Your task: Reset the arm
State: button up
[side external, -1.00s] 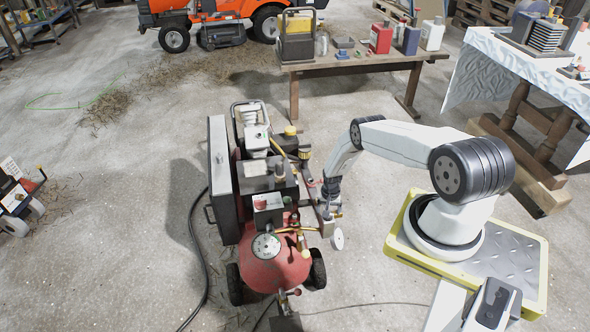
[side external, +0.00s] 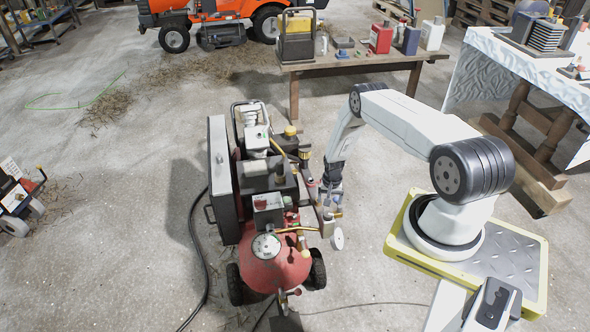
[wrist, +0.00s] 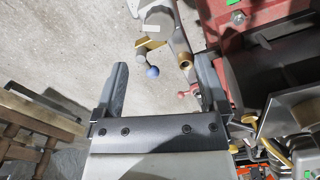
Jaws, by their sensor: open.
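My gripper (wrist: 163,78) is open and empty in the wrist view, its two dark fingers apart with floor and fittings showing beyond them. A small lever with a blue ball end (wrist: 152,71) and a brass fitting (wrist: 186,62) show ahead of the fingers. A small red knob (wrist: 188,92) shows near the right finger; I cannot tell whether they touch. In the side view my gripper (side external: 329,208) hangs pointing down at the right side of the red air compressor (side external: 278,268), close to its valves and a white round gauge (side external: 338,238). Its fingertips are hard to make out there.
The compressor's black motor housing (side external: 265,180) and pipework crowd the gripper's left. A wooden table (side external: 350,67) with cans stands behind, and a cloth-covered table (side external: 485,70) at the back right. An orange tractor (side external: 225,12) stands farther back. The concrete floor at left is mostly clear.

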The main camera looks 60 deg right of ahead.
jog(key=shift+w+r, duration=0.3)
jog(key=shift+r, duration=0.1)
jog(key=w+a+r+n, duration=0.25)
jog(key=a+r, duration=0.25)
jog(key=r, duration=0.3)
jog(key=w+a+r+n+t, duration=0.1)
jog(key=w+a+r+n, duration=0.2)
jog(key=r, duration=0.6)
jog(key=w+a+r+n, duration=0.1)
jog(key=w+a+r, duration=0.1)
jog(key=a+r, duration=0.5)
jog(key=s+a+r+n+t, duration=0.1)
jog(key=s+a+r+n, duration=0.5)
jog(key=s+a+r, duration=0.8)
notch_tip(320, 180, up, 3)
jog(key=shift+s+a+r+t, duration=0.1)
jog(key=shift+s+a+t, duration=0.25)
jog(key=shift+a, duration=0.6)
